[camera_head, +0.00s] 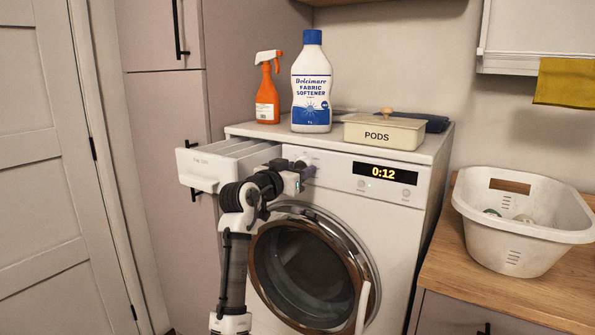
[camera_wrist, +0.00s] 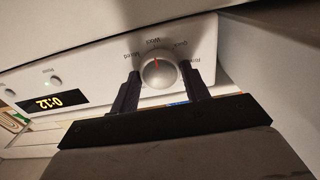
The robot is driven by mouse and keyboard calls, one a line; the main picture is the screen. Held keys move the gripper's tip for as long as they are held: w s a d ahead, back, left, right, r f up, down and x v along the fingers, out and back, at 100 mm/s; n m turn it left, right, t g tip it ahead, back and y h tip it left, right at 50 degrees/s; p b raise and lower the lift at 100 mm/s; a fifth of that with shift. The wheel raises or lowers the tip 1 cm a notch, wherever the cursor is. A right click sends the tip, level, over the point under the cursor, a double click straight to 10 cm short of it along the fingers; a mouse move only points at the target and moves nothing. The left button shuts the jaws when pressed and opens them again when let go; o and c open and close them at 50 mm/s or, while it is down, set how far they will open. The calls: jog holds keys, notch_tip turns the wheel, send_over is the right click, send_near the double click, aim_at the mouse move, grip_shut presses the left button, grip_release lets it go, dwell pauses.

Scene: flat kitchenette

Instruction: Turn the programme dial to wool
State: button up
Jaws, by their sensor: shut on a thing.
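The programme dial (camera_wrist: 159,75) is a round silver knob on the white panel of the washing machine (camera_head: 398,225). In the wrist view its red mark points up, towards the label that appears to read Wool; the small labels around it are blurred. My gripper (camera_wrist: 160,70) has one dark finger on each side of the dial and is shut on it. In the head view my gripper (camera_head: 304,172) is at the panel and hides most of the dial.
The detergent drawer (camera_head: 203,172) is pulled out left of my gripper. A display (camera_head: 384,173) reads 0:12. On the machine stand an orange spray bottle (camera_head: 266,95), a fabric softener bottle (camera_head: 311,85) and a PODS box (camera_head: 384,132). A laundry basket (camera_head: 520,225) is on the right counter.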

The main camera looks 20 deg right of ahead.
jog(key=o, duration=1)
jog(key=b+v, duration=0.2)
jog(key=v, duration=1.1)
jog(key=shift+s+a, duration=0.25)
jog(key=shift+a, duration=0.05)
